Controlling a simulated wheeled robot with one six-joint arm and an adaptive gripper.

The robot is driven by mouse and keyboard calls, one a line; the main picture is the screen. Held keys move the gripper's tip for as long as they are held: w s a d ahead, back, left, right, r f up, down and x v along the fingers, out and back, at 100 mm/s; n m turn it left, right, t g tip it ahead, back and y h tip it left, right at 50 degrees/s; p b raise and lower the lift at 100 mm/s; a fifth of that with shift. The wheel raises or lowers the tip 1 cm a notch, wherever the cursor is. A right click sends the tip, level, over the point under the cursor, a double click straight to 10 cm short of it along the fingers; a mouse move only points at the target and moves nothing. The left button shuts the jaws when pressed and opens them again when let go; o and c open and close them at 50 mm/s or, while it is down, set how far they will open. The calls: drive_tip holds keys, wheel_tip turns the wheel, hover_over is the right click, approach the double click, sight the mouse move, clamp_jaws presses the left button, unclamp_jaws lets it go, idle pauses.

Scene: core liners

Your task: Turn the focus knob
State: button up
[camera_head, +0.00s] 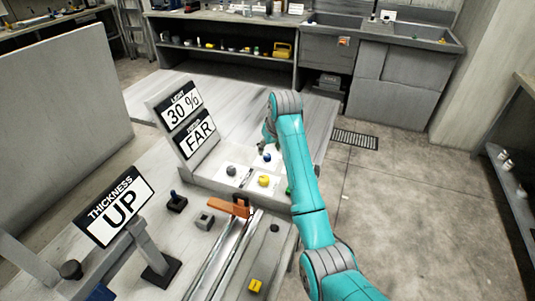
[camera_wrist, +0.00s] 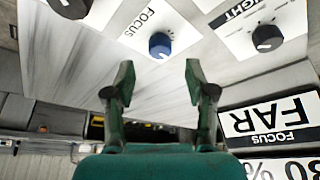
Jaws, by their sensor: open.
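The focus knob (camera_wrist: 160,45) is a round blue knob with a pale mark, on a white plate labelled FOCUS in the wrist view. In the head view a blue knob (camera_head: 267,157) shows on the white panel, just below my gripper (camera_head: 267,138). In the wrist view my gripper (camera_wrist: 159,70) is open and empty. Its two green fingertips point toward the knob, one to each side in the picture, and the knob appears beyond them, apart from both. The focus display (camera_head: 197,138) reads FAR; it also shows in the wrist view (camera_wrist: 270,118).
A dark knob labelled LIGHT (camera_wrist: 268,38) is beside the focus knob. A yellow knob (camera_head: 264,180) is on the panel too. Displays read light 30 % (camera_head: 182,106) and thickness UP (camera_head: 120,208).

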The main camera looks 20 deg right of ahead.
sight(268, 155)
drive_tip(key=shift+x, duration=2.55)
clamp_jaws()
